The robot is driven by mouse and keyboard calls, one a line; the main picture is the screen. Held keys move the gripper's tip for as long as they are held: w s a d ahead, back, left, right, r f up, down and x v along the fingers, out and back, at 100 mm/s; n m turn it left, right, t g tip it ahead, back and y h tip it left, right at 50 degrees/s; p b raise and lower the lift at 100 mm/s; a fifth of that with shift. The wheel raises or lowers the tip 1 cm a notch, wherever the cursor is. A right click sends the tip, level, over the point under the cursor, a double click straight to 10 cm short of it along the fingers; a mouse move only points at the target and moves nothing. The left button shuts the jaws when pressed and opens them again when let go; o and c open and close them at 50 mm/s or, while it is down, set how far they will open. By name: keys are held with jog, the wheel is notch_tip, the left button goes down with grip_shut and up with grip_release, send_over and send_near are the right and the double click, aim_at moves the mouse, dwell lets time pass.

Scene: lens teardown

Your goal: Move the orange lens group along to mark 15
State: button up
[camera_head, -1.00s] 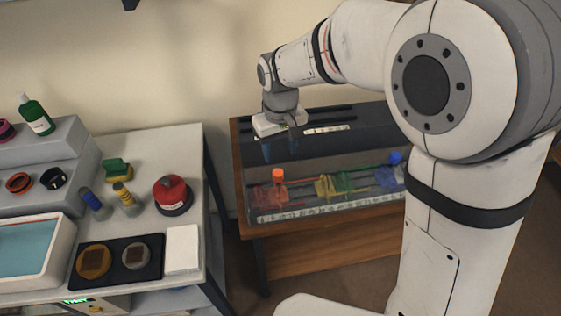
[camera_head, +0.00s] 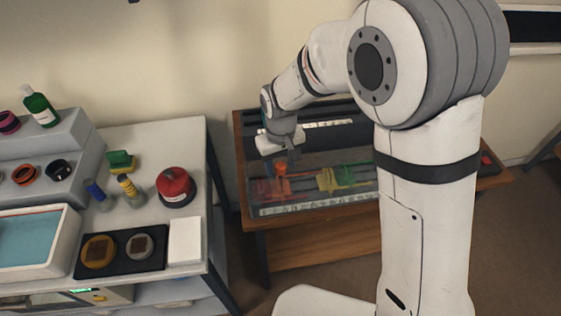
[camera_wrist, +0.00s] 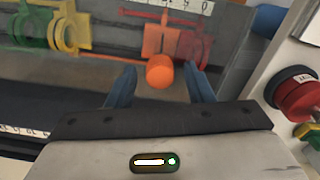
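The orange lens group (camera_wrist: 153,42) stands in the display case between the red and yellow groups. Its round orange knob (camera_wrist: 160,72) sticks up toward me; it also shows in the head view (camera_head: 281,168). My gripper (camera_wrist: 160,70) is open, with one blue finger on each side of the knob and a gap on both sides. In the head view my gripper (camera_head: 286,154) hangs just above and behind the knob. A white number scale (camera_head: 315,202) runs along the case's front edge. Its figures are too small to read, so mark 15 cannot be made out.
The red group (camera_wrist: 194,42) is close beside the orange one. The yellow group (camera_wrist: 66,32) and green group (camera_wrist: 30,32) stand further along, with a free stretch between yellow and orange. A workbench (camera_head: 190,140) with a red-topped container (camera_head: 174,184) stands left of the case.

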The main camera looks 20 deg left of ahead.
grip_shut()
dwell(0.3)
